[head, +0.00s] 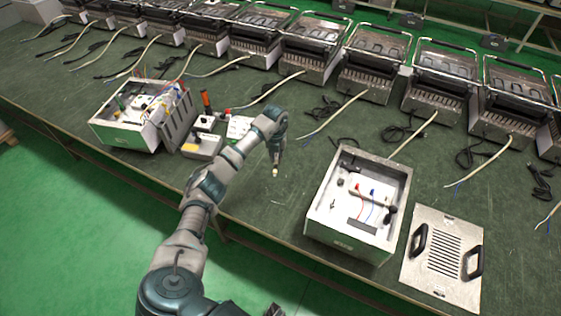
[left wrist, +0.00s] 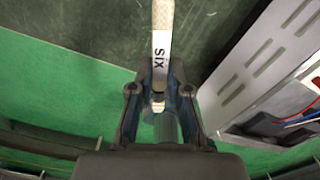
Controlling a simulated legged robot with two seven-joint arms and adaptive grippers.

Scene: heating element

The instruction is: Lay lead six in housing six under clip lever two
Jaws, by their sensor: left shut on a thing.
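My left gripper (head: 276,160) is over the bench, left of the open metal housing (head: 396,180). In the left wrist view my left gripper (left wrist: 160,82) is shut on a pale braided lead (left wrist: 163,15) with a white band marked "six" (left wrist: 160,50). In the head view only a small pale tip shows below the fingers. The housing also shows in the left wrist view (left wrist: 262,55), right of the fingers and apart from the lead. Inside it are a white block (head: 366,187), red and blue wires and dark parts. Which part is clip lever two is too small to tell.
A slotted lid with two black handles (head: 444,255) lies right of the housing. Several metal units with trailing leads line the back. Bench is clear around my left gripper.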

